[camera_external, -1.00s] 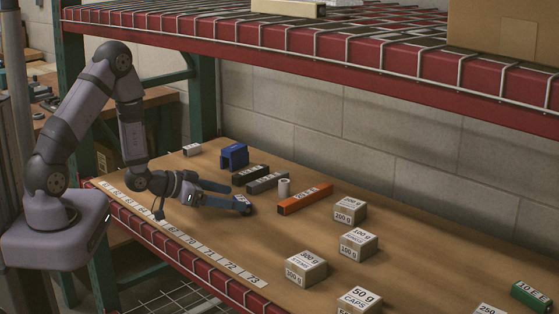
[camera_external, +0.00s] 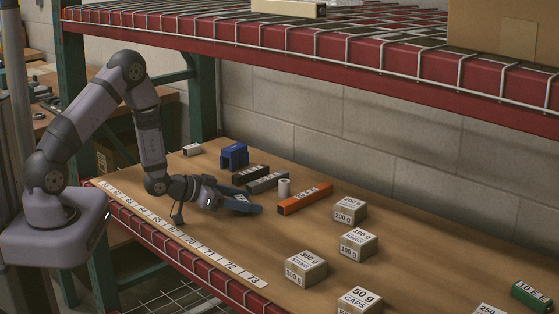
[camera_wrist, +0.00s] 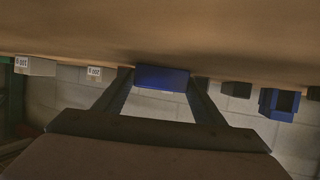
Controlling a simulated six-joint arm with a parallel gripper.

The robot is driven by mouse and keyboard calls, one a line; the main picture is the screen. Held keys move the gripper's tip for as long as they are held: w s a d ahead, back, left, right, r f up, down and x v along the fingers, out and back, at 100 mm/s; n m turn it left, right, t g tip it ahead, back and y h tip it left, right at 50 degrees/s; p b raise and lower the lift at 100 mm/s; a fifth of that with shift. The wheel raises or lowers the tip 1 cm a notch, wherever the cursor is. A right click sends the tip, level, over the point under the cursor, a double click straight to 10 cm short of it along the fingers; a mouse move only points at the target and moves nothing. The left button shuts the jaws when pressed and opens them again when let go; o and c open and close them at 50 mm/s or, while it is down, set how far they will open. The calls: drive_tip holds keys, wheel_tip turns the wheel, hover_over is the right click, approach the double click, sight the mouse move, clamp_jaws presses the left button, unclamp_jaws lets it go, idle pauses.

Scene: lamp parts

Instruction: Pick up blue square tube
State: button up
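The blue square tube (camera_external: 241,198) lies on the wooden bench top, a short block with a pale label. My gripper (camera_external: 249,202) is low over the bench with its two fingers on either side of the tube. In the wrist view the tube (camera_wrist: 162,77) shows as a dark blue block between the fingertips. The fingers are spread to about the tube's width; a firm grip on it cannot be made out. The tube's far side is hidden.
A blue bracket-like part (camera_external: 234,156), a black bar (camera_external: 250,174), a grey bar (camera_external: 268,182), a white cylinder (camera_external: 284,188) and an orange bar (camera_external: 305,199) lie behind and to the right. Several weight boxes stand farther right. A number strip (camera_external: 190,240) runs along the front edge.

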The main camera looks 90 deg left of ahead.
sight(244, 200)
drive_tip(key=c, duration=0.6)
drive_tip(key=shift+c, duration=0.2)
drive_tip(key=shift+r, duration=0.15)
drive_tip(key=shift+r+p, duration=0.45)
drive_tip(key=shift+r, duration=4.4)
